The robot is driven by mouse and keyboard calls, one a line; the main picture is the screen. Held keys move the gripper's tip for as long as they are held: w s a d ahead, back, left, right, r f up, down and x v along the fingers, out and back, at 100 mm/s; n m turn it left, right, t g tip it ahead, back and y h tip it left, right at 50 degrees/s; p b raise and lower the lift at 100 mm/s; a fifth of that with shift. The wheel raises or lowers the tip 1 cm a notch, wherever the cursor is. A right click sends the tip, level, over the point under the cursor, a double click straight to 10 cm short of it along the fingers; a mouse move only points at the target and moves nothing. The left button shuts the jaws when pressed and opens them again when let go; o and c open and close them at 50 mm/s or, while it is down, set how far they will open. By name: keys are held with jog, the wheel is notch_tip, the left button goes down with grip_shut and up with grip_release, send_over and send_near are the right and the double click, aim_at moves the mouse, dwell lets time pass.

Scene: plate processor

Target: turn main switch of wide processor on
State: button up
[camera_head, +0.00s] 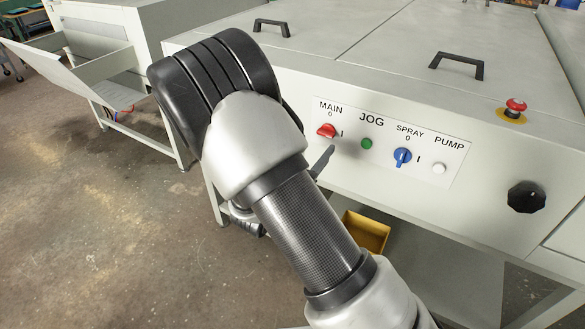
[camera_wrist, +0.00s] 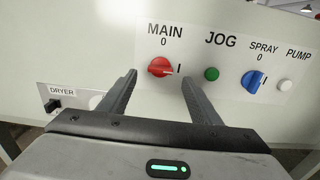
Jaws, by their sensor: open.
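The red main switch (camera_head: 326,131) is on the white label panel at the front of the wide processor (camera_head: 390,95), under the word MAIN. In the wrist view the red switch (camera_wrist: 160,67) lies between my two fingers, a little beyond the tips. Its pointer is turned toward the "I" mark on the right. My gripper (camera_wrist: 158,85) is open and empty, its fingers to the left and right of the switch. In the head view my arm hides most of the gripper; one finger shows just below the switch.
Right of the main switch are the green JOG button (camera_head: 366,144), the blue SPRAY switch (camera_head: 402,156) and the white PUMP button (camera_head: 438,168). A red emergency button (camera_head: 515,107) and a black knob (camera_head: 526,197) are further right. A DRYER panel (camera_wrist: 70,97) lies lower left. A yellow bin (camera_head: 366,232) sits below.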

jog(key=p+v, duration=0.1)
jog(key=v, duration=1.1)
jog(key=shift+d, duration=0.1)
